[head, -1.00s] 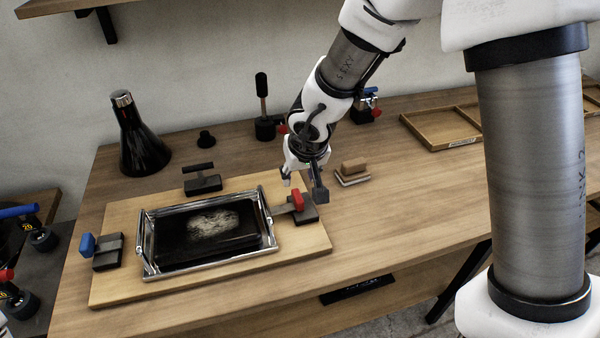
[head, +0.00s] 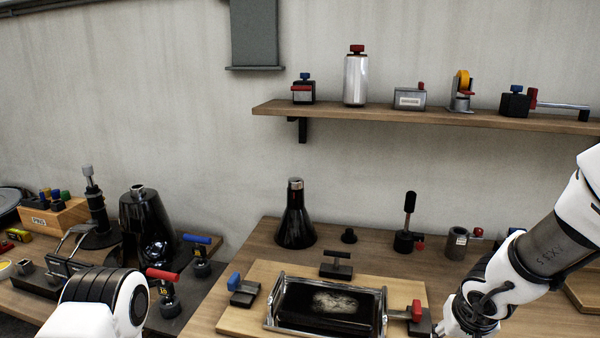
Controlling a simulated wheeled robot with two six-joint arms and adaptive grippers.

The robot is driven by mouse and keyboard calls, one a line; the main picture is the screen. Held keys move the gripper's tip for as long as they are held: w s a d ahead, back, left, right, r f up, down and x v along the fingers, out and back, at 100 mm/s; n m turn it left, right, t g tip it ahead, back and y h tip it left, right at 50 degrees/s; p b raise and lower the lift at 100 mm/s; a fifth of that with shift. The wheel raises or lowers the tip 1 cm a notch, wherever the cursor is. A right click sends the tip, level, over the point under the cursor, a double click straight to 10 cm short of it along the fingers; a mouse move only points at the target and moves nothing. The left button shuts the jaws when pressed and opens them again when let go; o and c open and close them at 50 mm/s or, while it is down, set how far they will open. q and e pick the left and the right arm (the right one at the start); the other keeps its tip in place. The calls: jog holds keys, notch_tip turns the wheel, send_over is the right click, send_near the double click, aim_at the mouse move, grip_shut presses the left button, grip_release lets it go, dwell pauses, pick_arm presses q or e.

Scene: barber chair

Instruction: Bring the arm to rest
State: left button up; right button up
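My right arm (head: 545,252) comes in from the right and reaches down to the bottom edge, right of the clamped board. Only the upper part of its gripper shows there; the fingertips are cut off, so I cannot tell whether it is open or holding anything. A white link of my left arm (head: 97,303) shows at the lower left; its gripper is out of view. No held object is visible.
A wooden board (head: 238,318) with a metal-framed black plate (head: 325,305) lies on the bench between clamps with blue and red handles (head: 417,310). A black cone flask (head: 295,222) stands behind. A side table (head: 195,282) at left holds several tools. A wall shelf (head: 430,118) hangs above.

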jog(key=s+f+n+g, duration=0.1)
jog(key=s+f+g, duration=0.15)
jog(key=f, duration=0.45)
jog(key=s+f+g, duration=0.1)
jog(key=s+f, duration=0.3)
jog(key=f, duration=0.2)
jog(key=s+d+f+n+g+h, duration=0.2)
jog(key=s+f+n, duration=0.1)
jog(key=s+f, duration=0.65)
jog(key=s+d+f+n+g+h, duration=0.15)
jog(key=s+d+f+n, duration=0.35)
jog(key=s, duration=0.7)
jog(key=w+a+f+m+t+y, duration=0.2)
jog(key=a+m, duration=0.4)
jog(key=a, duration=0.3)
jog(key=shift+w+a+f+m+t+y, duration=0.2)
jog(key=shift+w+f+m+t+y, duration=0.25)
jog(key=shift+y, duration=0.8)
